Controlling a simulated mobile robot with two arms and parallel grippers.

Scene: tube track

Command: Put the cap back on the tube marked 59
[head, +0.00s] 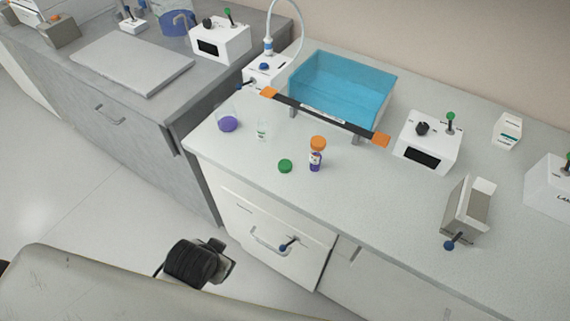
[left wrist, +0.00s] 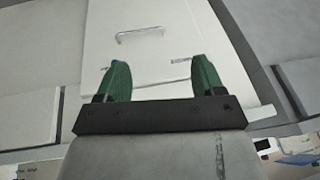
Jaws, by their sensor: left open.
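A small upright tube (head: 315,164) with purple contents, a pale label and an orange top (head: 318,144) stands on the white bench. Its mark is too small to read. A green cap (head: 285,166) lies on the bench just left of it, apart from it. A small clear vessel (head: 262,132) with a pale label stands further left; I cannot read any mark on it. My left gripper (left wrist: 160,67) is open and empty in the left wrist view, its green fingers apart before a white drawer front. Its fingers do not show in the head view. My right gripper is not in view.
A beaker with purple contents (head: 228,123) stands near the bench's left end. Behind are a black bar with orange ends (head: 325,116) and a blue water bath (head: 342,92). White devices (head: 428,142) and a grey holder (head: 466,209) stand right. Bench space before the tube is clear.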

